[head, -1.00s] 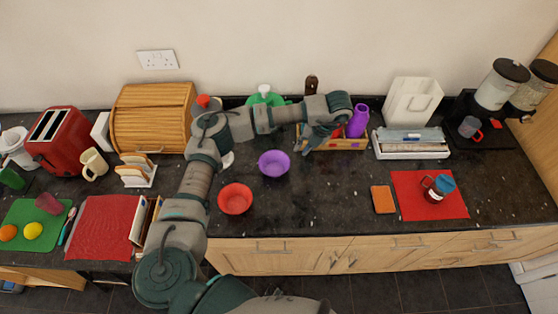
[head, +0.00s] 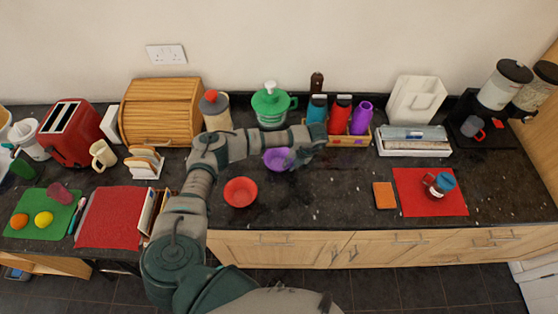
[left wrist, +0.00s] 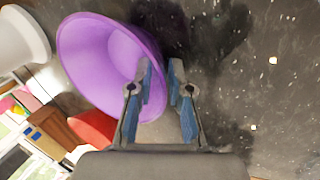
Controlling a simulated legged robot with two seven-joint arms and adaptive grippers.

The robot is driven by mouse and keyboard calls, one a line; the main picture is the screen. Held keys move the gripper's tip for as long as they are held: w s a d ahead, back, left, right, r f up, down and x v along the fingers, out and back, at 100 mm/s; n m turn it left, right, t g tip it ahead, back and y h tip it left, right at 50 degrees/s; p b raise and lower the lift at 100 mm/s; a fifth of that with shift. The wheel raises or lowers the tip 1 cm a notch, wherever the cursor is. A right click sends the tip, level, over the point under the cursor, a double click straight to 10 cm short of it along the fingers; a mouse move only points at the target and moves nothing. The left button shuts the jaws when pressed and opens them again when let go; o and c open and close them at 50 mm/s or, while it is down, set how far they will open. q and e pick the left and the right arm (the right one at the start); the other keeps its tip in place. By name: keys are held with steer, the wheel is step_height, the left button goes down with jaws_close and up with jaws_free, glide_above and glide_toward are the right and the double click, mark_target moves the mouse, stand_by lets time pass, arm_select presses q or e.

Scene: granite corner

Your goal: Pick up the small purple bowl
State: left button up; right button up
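The small purple bowl (head: 274,157) stands on the dark counter, behind and to the right of a red bowl (head: 240,192). My left gripper (head: 294,160) is at the purple bowl's right side and covers part of it. In the left wrist view, the purple bowl (left wrist: 88,55) fills the upper left. There the left gripper (left wrist: 161,70) is open, with one finger over the bowl's inside and the other outside its rim. A gap shows between the fingertips; I cannot tell whether either finger touches the bowl. My right gripper is not in view.
Behind the bowl stand a green jug (head: 272,104) and a wooden crate (head: 345,141) with several bottles. A bread box (head: 160,110) is at the back left. The counter right of the gripper is clear up to an orange block (head: 384,195).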

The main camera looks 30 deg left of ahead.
arm_select(q)
jaws_close()
stand_by(0.3)
